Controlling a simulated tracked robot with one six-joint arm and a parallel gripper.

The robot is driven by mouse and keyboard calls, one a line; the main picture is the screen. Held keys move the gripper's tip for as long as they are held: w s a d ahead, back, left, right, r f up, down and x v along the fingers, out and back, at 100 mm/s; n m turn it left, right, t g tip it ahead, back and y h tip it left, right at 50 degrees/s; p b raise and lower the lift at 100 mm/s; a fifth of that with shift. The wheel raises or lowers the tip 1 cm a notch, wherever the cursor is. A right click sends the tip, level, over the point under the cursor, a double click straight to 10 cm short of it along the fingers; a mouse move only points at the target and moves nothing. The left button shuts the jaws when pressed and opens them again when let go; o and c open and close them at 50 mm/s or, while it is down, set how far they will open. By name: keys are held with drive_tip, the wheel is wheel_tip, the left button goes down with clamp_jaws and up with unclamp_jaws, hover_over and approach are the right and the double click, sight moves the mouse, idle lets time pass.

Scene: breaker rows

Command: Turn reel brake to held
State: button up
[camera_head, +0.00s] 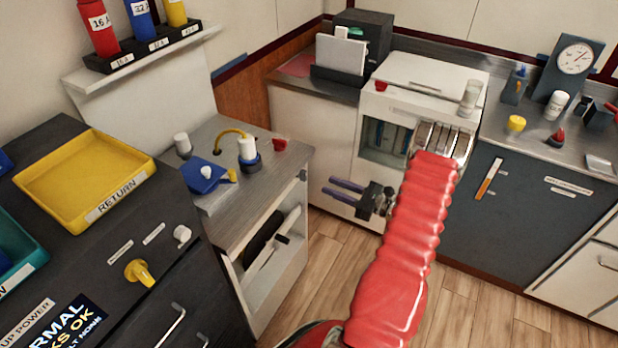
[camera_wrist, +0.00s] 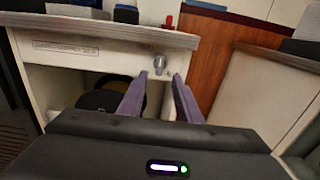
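A small grey knob (camera_wrist: 160,64), which looks like the reel brake, sits on the upper front panel of a pale cabinet (camera_wrist: 110,60) in the wrist view. A black and yellow reel (camera_wrist: 104,95) is in the open bay below. My gripper (camera_wrist: 160,77) has its two purple fingers apart with nothing held. In the wrist view the knob appears just beyond and between the fingertips; I cannot tell the exact distance. In the head view my gripper (camera_head: 328,186) points left toward the cabinet (camera_head: 262,235). The knob's setting is too small to read.
A steel counter (camera_head: 262,185) above holds a blue block, a white-capped item and a red piece. A dark console (camera_head: 75,185) with a yellow tray (camera_head: 88,178) stands left. A white machine (camera_head: 425,85) is behind my arm. Open wooden floor (camera_head: 310,262) lies between.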

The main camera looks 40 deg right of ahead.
sight(306, 176)
drive_tip(key=x, duration=0.9)
drive_tip(key=shift+w+a, duration=0.1)
drive_tip(key=shift+w, duration=0.25)
drive_tip(key=shift+c, duration=0.5)
drive_tip(key=c, duration=0.6)
